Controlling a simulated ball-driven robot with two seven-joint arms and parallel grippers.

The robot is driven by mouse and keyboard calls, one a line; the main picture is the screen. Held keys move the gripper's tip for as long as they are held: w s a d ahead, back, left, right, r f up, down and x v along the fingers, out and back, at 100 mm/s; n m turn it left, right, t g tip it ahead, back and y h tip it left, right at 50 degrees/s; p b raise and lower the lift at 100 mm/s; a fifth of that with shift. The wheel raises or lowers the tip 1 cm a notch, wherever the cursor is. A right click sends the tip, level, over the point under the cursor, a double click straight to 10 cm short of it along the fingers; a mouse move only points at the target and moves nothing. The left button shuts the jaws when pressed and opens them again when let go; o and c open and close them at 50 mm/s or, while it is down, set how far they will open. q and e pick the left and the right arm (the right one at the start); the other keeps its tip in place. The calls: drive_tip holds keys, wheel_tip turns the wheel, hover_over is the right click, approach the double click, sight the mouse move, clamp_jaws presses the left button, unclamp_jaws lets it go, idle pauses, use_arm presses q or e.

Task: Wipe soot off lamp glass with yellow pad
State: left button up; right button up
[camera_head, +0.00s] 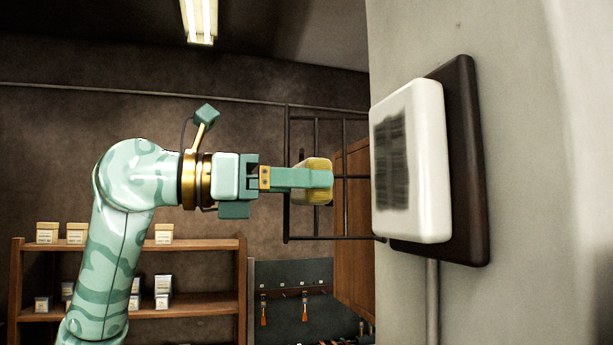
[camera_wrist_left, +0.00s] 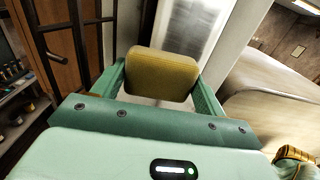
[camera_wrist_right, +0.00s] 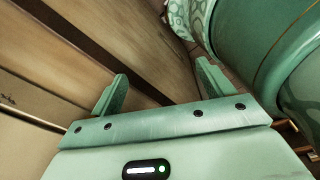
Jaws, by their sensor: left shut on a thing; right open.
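The lamp glass (camera_head: 428,165) is a white rounded panel on a dark backing plate (camera_head: 468,160) on the wall, right of centre in the head view. A dark streaky soot patch (camera_head: 391,155) covers part of its face. My left gripper (camera_head: 322,178) is shut on the yellow pad (camera_head: 318,198), to the left of the glass, with a visible gap in the head view. In the left wrist view the pad (camera_wrist_left: 162,70) sits between both fingers, with the pale glass (camera_wrist_left: 195,25) beyond it. My right gripper (camera_wrist_right: 162,75) is open and empty; it shows only in the right wrist view.
A dark metal rack (camera_head: 288,170) stands behind the left gripper. A wooden shelf (camera_head: 130,245) with small boxes is at the lower left. A tool board (camera_head: 290,290) hangs low in the middle. Wooden surfaces (camera_wrist_right: 110,45) lie beyond the right gripper.

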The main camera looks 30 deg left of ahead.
sight(376, 185)
use_arm(q)
drive_tip(key=p+x, duration=0.1)
drive_tip(key=x, duration=0.4)
drive_tip(key=shift+w+d, duration=0.25)
drive_tip(key=shift+d, duration=0.05)
use_arm(e)
drive_tip(key=shift+s+a+r, duration=0.1)
drive_tip(key=shift+a+r, duration=0.35)
drive_tip(key=shift+r, duration=0.15)
drive_tip(key=shift+d, duration=0.2)
use_arm(q)
drive_tip(key=shift+p+x, duration=0.45)
drive_tip(key=shift+x, duration=0.5)
use_arm(e)
drive_tip(key=shift+a+r, duration=0.15)
drive_tip(key=shift+r, duration=0.2)
